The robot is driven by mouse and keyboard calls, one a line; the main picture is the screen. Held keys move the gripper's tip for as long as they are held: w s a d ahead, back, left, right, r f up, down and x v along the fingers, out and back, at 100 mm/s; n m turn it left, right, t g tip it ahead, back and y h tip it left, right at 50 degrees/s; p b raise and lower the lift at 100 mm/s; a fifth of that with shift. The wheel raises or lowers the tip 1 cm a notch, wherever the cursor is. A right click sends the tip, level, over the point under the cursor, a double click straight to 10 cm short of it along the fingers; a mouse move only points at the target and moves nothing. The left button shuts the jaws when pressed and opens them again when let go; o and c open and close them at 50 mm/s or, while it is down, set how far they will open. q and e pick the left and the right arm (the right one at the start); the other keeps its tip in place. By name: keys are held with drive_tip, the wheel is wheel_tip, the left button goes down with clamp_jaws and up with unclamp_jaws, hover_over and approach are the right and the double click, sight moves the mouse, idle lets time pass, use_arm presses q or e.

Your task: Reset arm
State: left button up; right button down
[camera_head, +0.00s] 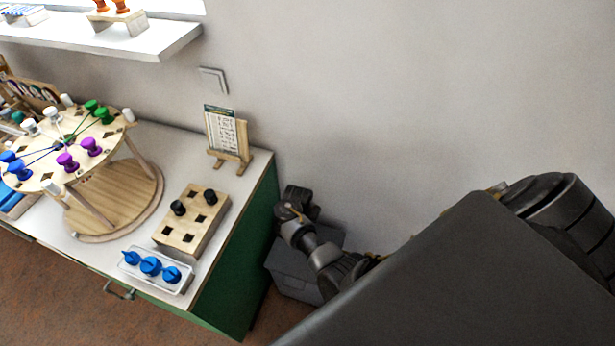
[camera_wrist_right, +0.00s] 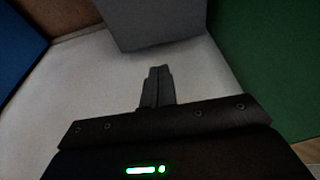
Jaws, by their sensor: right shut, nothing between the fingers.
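My right gripper (camera_wrist_right: 160,76) shows in the right wrist view with its two fingers together and nothing between them. In the head view my right arm hangs beside the right end of the table, between its green side and the wall. It is over a grey bin, and the fingertips cannot be made out there. My left gripper is in neither view.
The white-topped table (camera_head: 225,237) has a green side (camera_head: 232,268). On it stand a round wooden bead board (camera_head: 130,196), a wooden block with black pegs (camera_head: 187,244), a tray of blue pegs (camera_head: 181,289) and a card stand (camera_head: 231,162). A grey bin (camera_head: 288,284) stands beside it.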

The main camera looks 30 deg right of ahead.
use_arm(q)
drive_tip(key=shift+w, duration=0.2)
use_arm(e)
drive_tip(key=shift+s+d, duration=0.1)
drive_tip(key=shift+d, duration=0.15)
